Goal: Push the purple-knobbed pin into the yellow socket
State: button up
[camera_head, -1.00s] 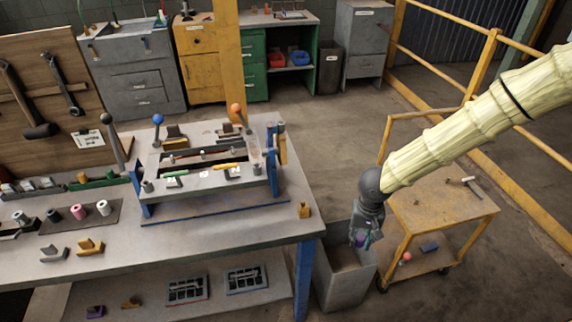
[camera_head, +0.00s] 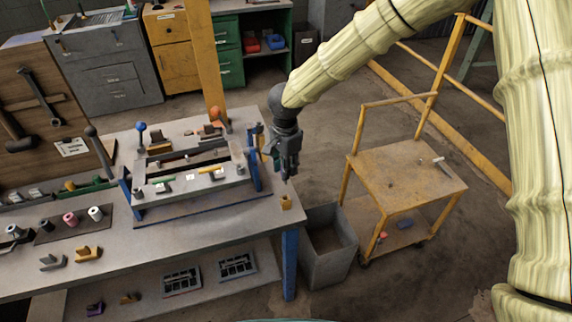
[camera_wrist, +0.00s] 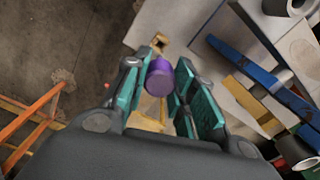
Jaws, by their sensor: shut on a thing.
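My gripper (camera_head: 288,170) hangs above the right end of the workbench, fingers pointing down. In the wrist view its teal fingers are shut on the purple knob (camera_wrist: 160,78) of the pin. The pin's shaft is hidden, and the knob cannot be made out in the head view. The small yellow socket (camera_head: 286,202) stands upright on the bench near its right edge, just below my gripper and apart from it. It also shows in the wrist view (camera_wrist: 160,42), just beyond the knob, with a dark opening in its top.
A fixture frame (camera_head: 195,185) with blue sides and ball-topped levers stands on the bench left of my gripper. A grey bin (camera_head: 328,270) is on the floor right of the bench, and a yellow trolley (camera_head: 400,185) is further right.

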jog(key=shift+f+b, duration=2.35)
jog(key=shift+f, duration=0.45)
jog(key=shift+r, duration=0.2)
jog(key=shift+s+f+p, duration=0.1)
jog(key=shift+f+p, duration=0.3)
jog(key=shift+p, duration=0.45)
jog(key=shift+f+b, duration=0.75)
jog(key=shift+f, duration=2.05)
dwell(0.3)
jog(key=o, duration=1.1)
jog(key=shift+r, duration=0.15)
